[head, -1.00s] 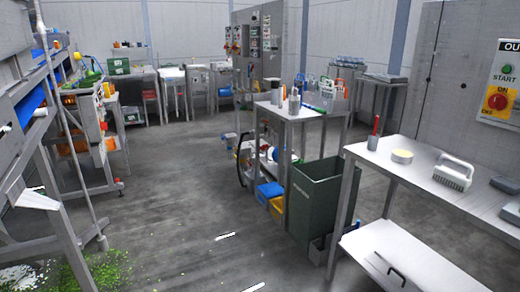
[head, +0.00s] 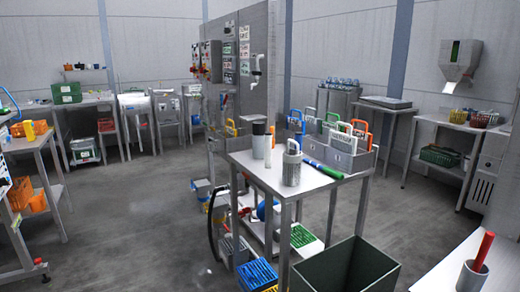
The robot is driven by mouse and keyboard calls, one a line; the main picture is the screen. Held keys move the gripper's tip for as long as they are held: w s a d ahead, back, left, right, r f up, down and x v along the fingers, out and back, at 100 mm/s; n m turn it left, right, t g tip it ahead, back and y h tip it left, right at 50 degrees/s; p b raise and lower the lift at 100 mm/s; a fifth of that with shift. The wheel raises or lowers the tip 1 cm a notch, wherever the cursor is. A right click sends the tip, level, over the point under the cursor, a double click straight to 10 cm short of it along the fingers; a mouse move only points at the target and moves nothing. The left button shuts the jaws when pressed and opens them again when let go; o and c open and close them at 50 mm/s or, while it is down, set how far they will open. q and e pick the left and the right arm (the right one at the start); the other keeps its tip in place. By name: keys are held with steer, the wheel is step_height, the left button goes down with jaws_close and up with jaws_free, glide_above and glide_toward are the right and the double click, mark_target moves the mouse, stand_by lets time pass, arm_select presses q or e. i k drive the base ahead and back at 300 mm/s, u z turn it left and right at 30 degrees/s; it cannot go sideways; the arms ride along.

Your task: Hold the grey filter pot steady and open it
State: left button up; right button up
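A grey filter pot (head: 292,166) with a ribbed or slotted body and a loop on top stands upright on a small steel table (head: 315,182) in the middle of the head view. It appears closed. A dark-topped grey cylinder (head: 260,140) and a slim white cylinder (head: 267,178) stand to its left on the same table. Neither of my grippers shows in the head view, so nothing is seen touching the pot.
A grey caddy (head: 345,155) with coloured handles and a blue-green tube (head: 322,169) sit behind and right of the pot. A large green bin (head: 345,270) stands before the table. Baskets lie underneath. Open floor (head: 130,220) lies to the left.

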mark_target(258, 141)
steer(key=u, duration=0.95)
steer(key=i, duration=4.4)
steer(key=z, duration=1.7)
